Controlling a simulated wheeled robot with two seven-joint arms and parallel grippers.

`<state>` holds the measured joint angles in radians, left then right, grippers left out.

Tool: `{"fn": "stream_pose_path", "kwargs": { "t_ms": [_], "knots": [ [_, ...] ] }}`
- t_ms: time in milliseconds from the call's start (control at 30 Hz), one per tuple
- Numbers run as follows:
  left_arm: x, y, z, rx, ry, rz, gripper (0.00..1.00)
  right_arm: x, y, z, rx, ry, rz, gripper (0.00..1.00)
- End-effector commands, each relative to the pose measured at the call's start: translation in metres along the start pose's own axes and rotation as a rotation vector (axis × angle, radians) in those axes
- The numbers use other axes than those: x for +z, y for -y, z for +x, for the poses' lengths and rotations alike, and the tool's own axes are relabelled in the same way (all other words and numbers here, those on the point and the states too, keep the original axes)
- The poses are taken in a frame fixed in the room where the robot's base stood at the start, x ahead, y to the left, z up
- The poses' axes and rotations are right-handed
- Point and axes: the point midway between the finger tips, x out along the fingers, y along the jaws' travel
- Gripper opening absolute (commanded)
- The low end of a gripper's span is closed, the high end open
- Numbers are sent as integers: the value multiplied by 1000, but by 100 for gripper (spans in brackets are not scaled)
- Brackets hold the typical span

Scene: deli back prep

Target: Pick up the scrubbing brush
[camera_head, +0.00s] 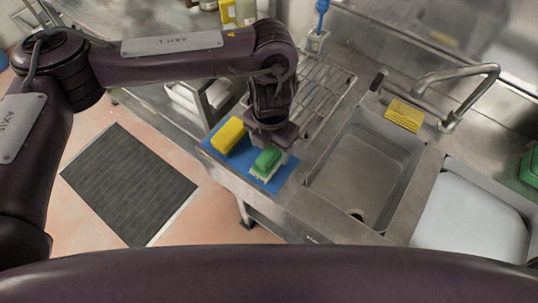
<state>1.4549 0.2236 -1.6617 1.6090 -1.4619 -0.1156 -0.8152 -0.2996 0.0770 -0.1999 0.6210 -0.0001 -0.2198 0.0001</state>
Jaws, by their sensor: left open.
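The scrubbing brush (266,161) has a green back and pale bristles underneath. It lies on a blue mat (234,163) at the front edge of the steel counter. My left gripper (272,147) points down right over the brush, with its jaws open. The gripper hides the far part of the brush. I cannot tell whether the fingers touch it. My right gripper is not in view.
A yellow sponge (228,135) lies on the mat to the left of the brush. A wire rack (325,85) is behind. A sink (365,160) with a faucet (455,85) and a yellow ribbed pad (404,115) is to the right. A blue-handled tool (322,12) stands at the back.

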Motion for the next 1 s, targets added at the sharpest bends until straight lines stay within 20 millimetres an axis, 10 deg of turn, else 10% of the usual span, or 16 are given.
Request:
{"fn": "stream_pose_path", "kwargs": {
  "t_ms": [767, 1000],
  "knots": [
    [-2, -2, 57, -1, 4, 0, 67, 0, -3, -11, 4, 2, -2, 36],
    [-2, -2, 57, -1, 4, 0, 38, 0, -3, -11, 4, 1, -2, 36]
  ]
}}
